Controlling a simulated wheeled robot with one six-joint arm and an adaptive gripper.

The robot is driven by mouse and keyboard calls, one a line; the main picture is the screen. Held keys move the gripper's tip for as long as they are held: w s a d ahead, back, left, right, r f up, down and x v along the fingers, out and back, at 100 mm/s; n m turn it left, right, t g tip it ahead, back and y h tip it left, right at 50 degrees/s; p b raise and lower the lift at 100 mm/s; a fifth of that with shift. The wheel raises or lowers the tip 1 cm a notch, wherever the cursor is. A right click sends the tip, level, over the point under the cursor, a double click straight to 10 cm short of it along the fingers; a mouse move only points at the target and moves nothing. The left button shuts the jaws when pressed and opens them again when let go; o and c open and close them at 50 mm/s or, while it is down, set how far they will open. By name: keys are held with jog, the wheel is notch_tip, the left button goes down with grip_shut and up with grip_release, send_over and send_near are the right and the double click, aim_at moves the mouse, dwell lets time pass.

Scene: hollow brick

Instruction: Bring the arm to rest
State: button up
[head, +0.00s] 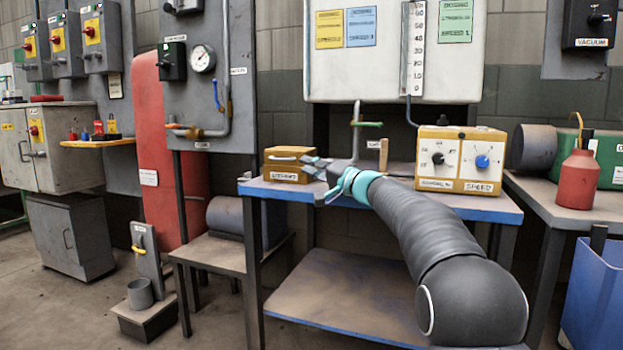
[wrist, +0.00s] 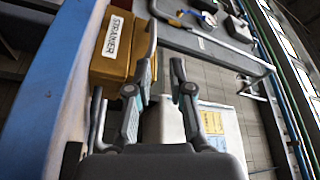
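My arm reaches over the blue-edged bench (head: 440,200) from the lower right in the head view. My gripper (head: 312,168) is at its far end, just above the bench top and close to the right side of a yellow box labelled STRAINER (head: 284,176). In the wrist view my gripper (wrist: 164,62) shows its two fingers apart, with nothing held between them. The STRAINER box (wrist: 112,62) lies to the left of the fingers there. Whether a finger touches the box I cannot tell.
A yellow control box with knobs (head: 460,160) stands on the bench, right of my gripper. An upright pipe with a green lever (head: 357,125) rises behind the gripper. A white panel (head: 340,75) hangs above. A red bottle (head: 577,180) stands on the right-hand table.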

jog(key=s+d+f+n+g+h+p, duration=0.1)
jog(key=s+f+g+h+p, duration=0.15)
jog(key=s, duration=0.95)
jog(key=s+d+f+n+g+h+p, duration=0.15)
jog(key=s+h, duration=0.25)
jog(key=s, duration=0.8)
jog(key=s+d+f+g+h+p, duration=0.1)
jog(key=s+d+f+h, duration=0.2)
jog(key=s, duration=0.6)
jog(key=s+d+f+g+h+p, duration=0.1)
jog(key=s+d+f+h+p, duration=0.1)
jog(key=s+d+f, duration=0.4)
jog(key=s+d+f+g+h+p, duration=0.1)
jog(key=s+d+f, duration=0.4)
jog(key=s, duration=0.8)
jog(key=f+h+p, duration=0.1)
jog(key=h, duration=0.1)
jog(key=shift+s+d+h, duration=0.35)
jog(key=shift+f+n, duration=0.1)
jog(key=shift+n, duration=0.15)
